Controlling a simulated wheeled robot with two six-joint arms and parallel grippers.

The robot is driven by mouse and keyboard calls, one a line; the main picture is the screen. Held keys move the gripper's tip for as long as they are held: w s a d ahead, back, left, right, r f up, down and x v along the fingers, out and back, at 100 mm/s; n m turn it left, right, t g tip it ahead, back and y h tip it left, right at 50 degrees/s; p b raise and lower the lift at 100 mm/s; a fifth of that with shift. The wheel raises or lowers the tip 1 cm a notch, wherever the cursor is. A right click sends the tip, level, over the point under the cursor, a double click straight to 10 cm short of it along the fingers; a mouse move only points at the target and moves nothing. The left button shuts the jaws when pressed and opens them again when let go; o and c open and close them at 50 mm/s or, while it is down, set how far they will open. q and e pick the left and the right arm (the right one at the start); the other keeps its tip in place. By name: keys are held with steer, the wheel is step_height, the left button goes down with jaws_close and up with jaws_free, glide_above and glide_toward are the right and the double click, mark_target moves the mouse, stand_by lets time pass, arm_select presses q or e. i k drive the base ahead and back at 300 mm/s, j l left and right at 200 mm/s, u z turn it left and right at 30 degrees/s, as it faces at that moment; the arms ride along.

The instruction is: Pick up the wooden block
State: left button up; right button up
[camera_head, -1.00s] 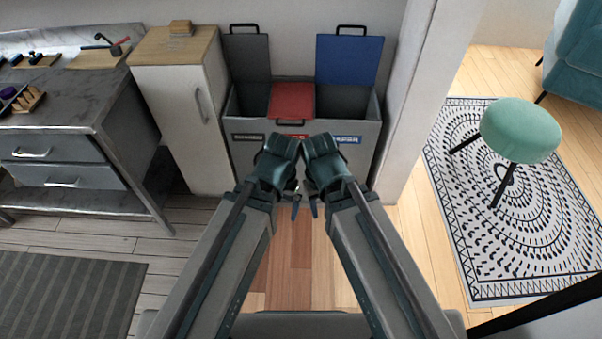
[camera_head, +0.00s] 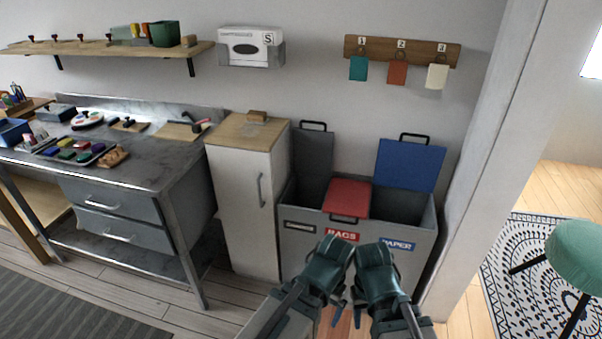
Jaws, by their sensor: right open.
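A small wooden block (camera_head: 257,115) lies on the wooden top of the tall white cabinet (camera_head: 240,190), left of the bins. Another small block-like wooden piece (camera_head: 188,41) sits at the right end of the wall shelf. My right gripper (camera_head: 358,314) is open, low in front of the bins and far from both pieces. My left gripper (camera_head: 334,316) is beside it, mostly hidden by its own arm. Its jaws are too small to read. Nothing shows in either gripper.
A grey bin unit (camera_head: 299,247) with raised lids stands right of the cabinet. A metal workbench (camera_head: 160,178) with trays and tools stands left. A white pillar (camera_head: 485,150) bounds the right. A green stool (camera_head: 580,250) stands on a patterned rug. Floor ahead of the bench is clear.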

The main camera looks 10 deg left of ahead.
mark_target(253, 118)
steer(key=i+l+u, duration=0.1)
steer(key=i+u, duration=0.2)
steer(key=i, duration=0.25)
steer(key=i+l+u, duration=0.3)
steer(key=i, duration=0.2)
steer(key=j, duration=0.1)
